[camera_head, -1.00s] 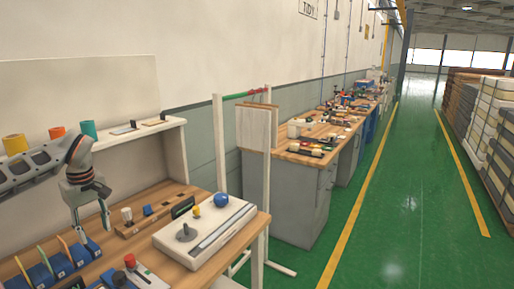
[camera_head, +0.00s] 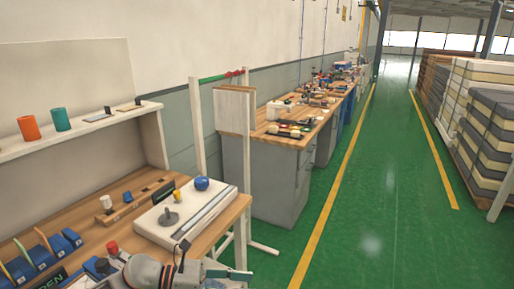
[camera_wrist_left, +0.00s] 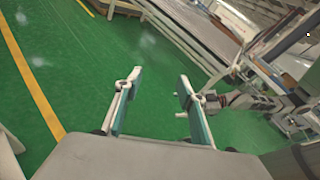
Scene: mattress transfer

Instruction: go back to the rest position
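In the head view a grey arm of mine enters at the bottom edge, in front of the workbench (camera_head: 225,222), and reaches to the right. Its end is partly cut off by the frame. In the left wrist view my left gripper (camera_wrist_left: 158,88) has its two teal-padded fingers spread apart. Nothing is between them except green floor.
A white board with a blue ball (camera_head: 202,184) lies on the workbench. A white frame (camera_head: 197,125) stands behind it, before a cluttered second bench (camera_head: 280,165). Layered stacks (camera_head: 486,125) stand at the right. Green floor (camera_head: 390,200) between is clear.

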